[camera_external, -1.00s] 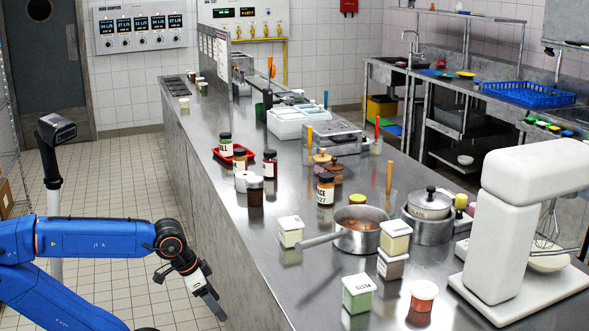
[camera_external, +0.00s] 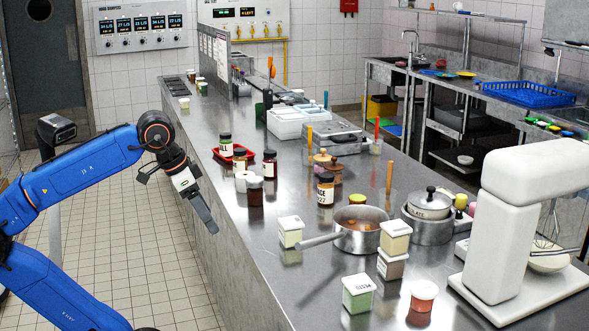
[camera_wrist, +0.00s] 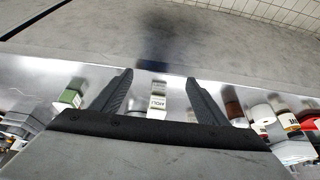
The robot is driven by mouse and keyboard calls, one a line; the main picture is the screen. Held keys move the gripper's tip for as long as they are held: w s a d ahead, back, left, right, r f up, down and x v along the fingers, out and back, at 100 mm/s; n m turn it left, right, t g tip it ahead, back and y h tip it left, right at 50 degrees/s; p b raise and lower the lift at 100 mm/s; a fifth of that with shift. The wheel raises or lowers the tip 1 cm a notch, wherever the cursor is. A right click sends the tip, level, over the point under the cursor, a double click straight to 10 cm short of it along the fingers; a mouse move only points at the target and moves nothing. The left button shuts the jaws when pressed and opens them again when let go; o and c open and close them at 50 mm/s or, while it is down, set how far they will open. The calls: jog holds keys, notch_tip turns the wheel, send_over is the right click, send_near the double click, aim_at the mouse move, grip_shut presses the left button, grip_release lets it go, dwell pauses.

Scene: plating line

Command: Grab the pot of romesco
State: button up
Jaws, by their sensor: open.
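No label reading romesco is legible. A small orange-red pot (camera_external: 424,296) with a pale top stands at the front right of the steel counter and is the likeliest match by colour. A green-filled square pot (camera_external: 358,294) stands to its left. A cream pot (camera_external: 395,238) sits on a brownish pot (camera_external: 391,266) behind them. Another pale square pot (camera_external: 291,231) stands left of the saucepan. My gripper (camera_external: 207,214) is at the counter's left edge, empty and well away from these pots. In the wrist view its fingers (camera_wrist: 159,76) are spread open, with pale labelled pots (camera_wrist: 157,98) beyond.
A saucepan (camera_external: 357,238) points its handle left across the counter. Dark-lidded jars (camera_external: 325,190) and a red tray (camera_external: 220,156) stand farther back. A white stand mixer (camera_external: 512,220) fills the right. The counter's front left strip is clear.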

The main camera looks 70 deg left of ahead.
notch_tip(320, 180, up, 11)
jog(key=w+d+r+m+h, duration=0.1)
jog(key=w+d+m, duration=0.15)
jog(key=w, duration=0.35)
jog(key=w+d+r+m, duration=0.1)
jog(key=w+d+r, duration=0.15)
jog(key=w, duration=0.35)
jog(key=m+g+h, duration=0.3)
jog(key=m, duration=0.6)
send_over(423, 288)
jog(key=s+a, duration=0.3)
jog(key=a, duration=0.3)
jog(key=shift+f, duration=4.65)
jog(key=x, duration=1.1)
jog(key=shift+f, duration=0.15)
jog(key=shift+w+d+x, duration=0.15)
jog(key=shift+w+x, duration=0.05)
jog(key=shift+x, duration=1.25)
jog(key=shift+w+d+x, duration=0.15)
jog(key=shift+x, duration=1.3)
jog(key=c, duration=1)
